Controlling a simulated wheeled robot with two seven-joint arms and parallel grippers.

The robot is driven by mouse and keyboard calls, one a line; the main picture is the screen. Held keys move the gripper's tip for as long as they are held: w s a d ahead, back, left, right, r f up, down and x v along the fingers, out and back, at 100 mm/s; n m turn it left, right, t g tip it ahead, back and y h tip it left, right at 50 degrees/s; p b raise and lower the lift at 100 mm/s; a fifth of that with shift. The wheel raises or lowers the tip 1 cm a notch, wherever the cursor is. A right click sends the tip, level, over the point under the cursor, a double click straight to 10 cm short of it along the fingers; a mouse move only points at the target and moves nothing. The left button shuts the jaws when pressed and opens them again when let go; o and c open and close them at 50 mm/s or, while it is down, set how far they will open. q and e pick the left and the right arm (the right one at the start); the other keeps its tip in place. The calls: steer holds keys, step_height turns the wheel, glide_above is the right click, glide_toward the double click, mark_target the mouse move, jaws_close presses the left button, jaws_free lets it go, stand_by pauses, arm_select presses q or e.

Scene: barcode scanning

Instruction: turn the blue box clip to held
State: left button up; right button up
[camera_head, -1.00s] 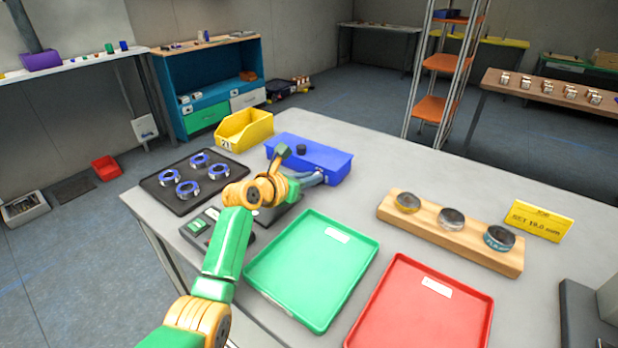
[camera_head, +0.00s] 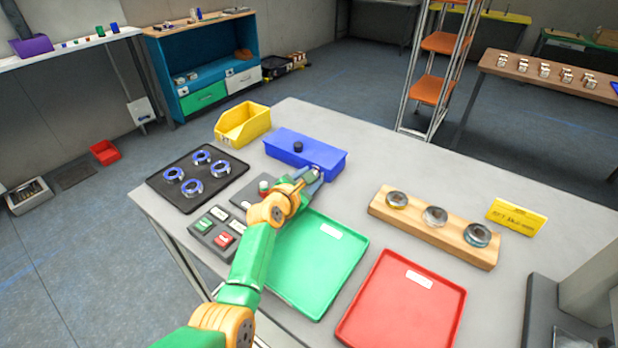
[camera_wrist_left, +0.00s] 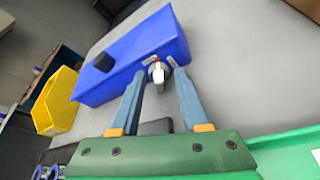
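The blue box (camera_head: 290,147) stands near the back of the table, with a black knob on its lid; it also fills the upper middle of the left wrist view (camera_wrist_left: 130,62). Its small pale grey clip (camera_wrist_left: 158,74) is on the end face towards my gripper, between two small white labels. My left gripper (camera_head: 309,179) is at that near right end of the box. In the left wrist view its two blue-grey fingers (camera_wrist_left: 159,82) are apart, one on each side of the clip. I cannot tell whether they touch it. My right gripper is out of view.
A green tray (camera_head: 318,270) lies beneath and right of my left arm, with a red tray (camera_head: 405,305) beside it. A button panel (camera_head: 217,232) and a black tray of rings (camera_head: 222,187) are on the left. A yellow bin (camera_head: 243,124) stands left of the box.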

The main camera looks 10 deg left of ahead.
arm_select(q)
steer(key=shift+s+a+r+p, duration=0.1)
steer(key=shift+s+r+p, duration=0.25)
steer(key=shift+s, duration=0.25)
steer(key=p+v, duration=0.1)
steer(key=v, duration=0.3)
steer(key=shift+s+a, duration=0.1)
steer(key=shift+s, duration=0.3)
steer(key=shift+s+a+r, duration=0.1)
steer(key=shift+s+r, duration=0.05)
steer(key=shift+s, duration=0.3)
